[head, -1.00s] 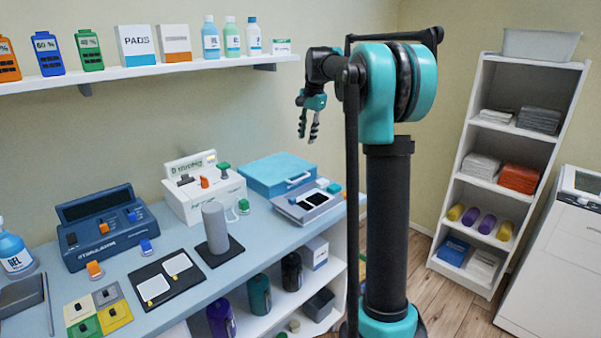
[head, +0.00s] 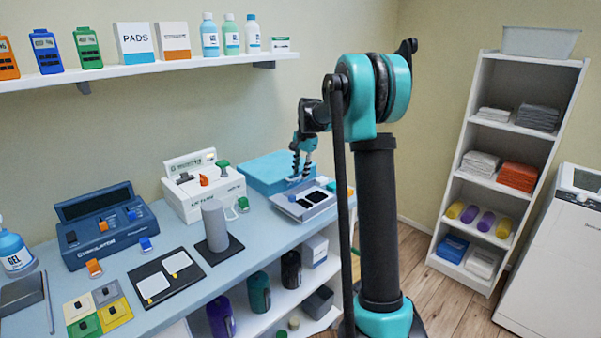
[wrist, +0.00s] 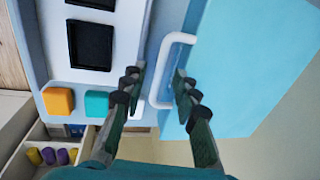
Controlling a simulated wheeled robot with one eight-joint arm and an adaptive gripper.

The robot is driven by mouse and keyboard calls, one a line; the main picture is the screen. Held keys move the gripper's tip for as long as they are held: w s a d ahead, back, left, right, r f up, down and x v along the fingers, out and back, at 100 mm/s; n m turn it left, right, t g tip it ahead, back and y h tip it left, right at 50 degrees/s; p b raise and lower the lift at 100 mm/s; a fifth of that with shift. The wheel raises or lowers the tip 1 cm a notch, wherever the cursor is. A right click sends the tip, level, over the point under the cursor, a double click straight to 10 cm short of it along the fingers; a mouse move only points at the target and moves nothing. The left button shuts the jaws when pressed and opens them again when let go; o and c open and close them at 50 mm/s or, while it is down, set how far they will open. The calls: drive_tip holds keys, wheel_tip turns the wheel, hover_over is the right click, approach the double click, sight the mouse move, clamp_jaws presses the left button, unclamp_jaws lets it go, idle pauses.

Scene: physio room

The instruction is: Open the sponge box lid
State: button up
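The sponge box (head: 268,170) is a light-blue box at the back of the bench. Its lid looks shut, and it also shows in the wrist view (wrist: 245,70). A white bar handle (wrist: 166,62) stands out along its near edge. My gripper (head: 300,172) is lowered at the front edge of the box. In the wrist view my gripper (wrist: 158,76) is open, with its fingers spread on either side of the handle's line. The fingers appear apart from the handle, and nothing is held. Exact height above the handle cannot be told.
A grey device tray (head: 305,203) with dark pads lies right in front of the box. Orange (wrist: 58,101) and teal (wrist: 97,103) blocks sit on it. A white unit (head: 203,197) and a grey cylinder (head: 214,225) stand to the left. A shelf (head: 150,70) hangs above.

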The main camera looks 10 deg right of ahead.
drive_tip(key=shift+f, duration=0.25)
clamp_jaws()
idle(0.3)
